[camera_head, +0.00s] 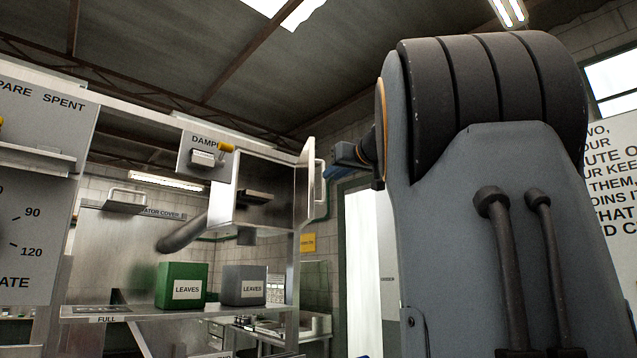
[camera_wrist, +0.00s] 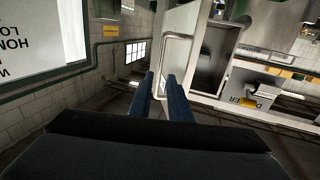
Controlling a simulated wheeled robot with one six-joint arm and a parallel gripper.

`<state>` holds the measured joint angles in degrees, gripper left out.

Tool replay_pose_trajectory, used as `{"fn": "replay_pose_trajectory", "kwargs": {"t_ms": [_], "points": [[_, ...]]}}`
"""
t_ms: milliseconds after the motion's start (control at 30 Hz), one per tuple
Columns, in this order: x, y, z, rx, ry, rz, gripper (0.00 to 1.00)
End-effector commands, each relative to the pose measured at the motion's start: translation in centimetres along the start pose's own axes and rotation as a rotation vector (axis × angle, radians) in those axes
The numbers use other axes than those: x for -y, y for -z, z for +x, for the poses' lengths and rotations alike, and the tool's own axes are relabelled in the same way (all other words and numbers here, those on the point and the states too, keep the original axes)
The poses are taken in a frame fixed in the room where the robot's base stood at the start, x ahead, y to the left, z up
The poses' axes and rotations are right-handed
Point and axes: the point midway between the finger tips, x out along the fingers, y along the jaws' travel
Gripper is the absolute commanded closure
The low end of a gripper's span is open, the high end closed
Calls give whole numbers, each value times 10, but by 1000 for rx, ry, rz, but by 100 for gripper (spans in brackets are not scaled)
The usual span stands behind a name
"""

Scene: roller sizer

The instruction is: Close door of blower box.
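The blower box (camera_head: 262,200) is a metal box on the frame, with its front open and its dark inside showing. Its door (camera_head: 304,185) stands swung open on the right side. The door carries a U-shaped handle (camera_head: 320,191) on its outer face. My gripper (camera_head: 335,172) has blue fingers close to the handle. In the wrist view, my gripper (camera_wrist: 160,75) has its two fingers apart, and the bar of the handle (camera_wrist: 159,60) appears between their tips. Contact cannot be told. The open box (camera_wrist: 211,65) shows right of the fingers.
A damper panel (camera_head: 205,152) with a yellow-tipped lever is left of the box. My arm fills the head view's right side.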

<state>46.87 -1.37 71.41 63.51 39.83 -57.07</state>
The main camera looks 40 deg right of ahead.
Motion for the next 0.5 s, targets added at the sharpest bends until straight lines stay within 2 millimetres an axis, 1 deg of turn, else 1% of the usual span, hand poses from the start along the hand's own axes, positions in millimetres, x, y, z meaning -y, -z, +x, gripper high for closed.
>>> {"fn": "replay_pose_trajectory", "kwargs": {"t_ms": [67, 167, 400, 500], "points": [[-2, 5, 2, -7, -2, -3, 83], [-4, 6, 12, -6, -2, -3, 83], [-6, 6, 47, -4, -7, -2, 83], [-6, 6, 59, -5, -7, -3, 83]]}}
